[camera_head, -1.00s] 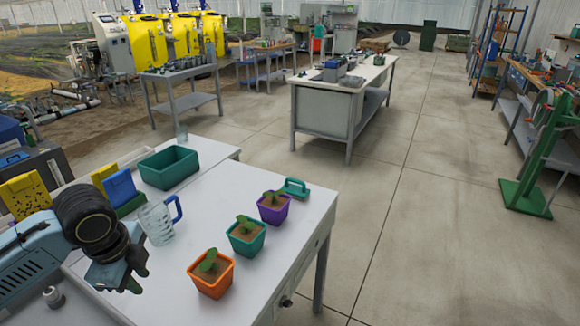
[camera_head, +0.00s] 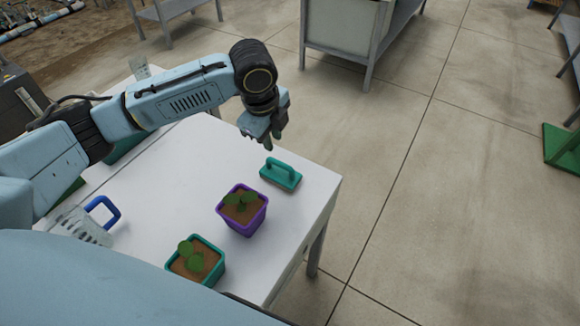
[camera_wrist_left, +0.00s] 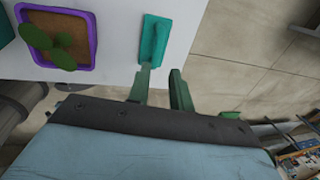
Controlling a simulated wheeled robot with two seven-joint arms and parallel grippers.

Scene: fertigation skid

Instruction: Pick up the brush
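The brush (camera_head: 281,174) is a teal block with an arched handle, lying on the white table (camera_head: 168,190) near its far right corner. In the left wrist view the brush (camera_wrist_left: 156,40) shows just beyond my fingertips, lined up more with the left finger. My left gripper (camera_head: 269,143) hangs above the table just behind and left of the brush, apart from it in the head view. In the left wrist view my left gripper (camera_wrist_left: 162,78) has its two green fingers spread with nothing between them. My right gripper is out of view.
A purple pot with a seedling (camera_head: 242,209) stands close in front of the brush. A teal pot (camera_head: 195,261) stands nearer. Open floor lies right of the table.

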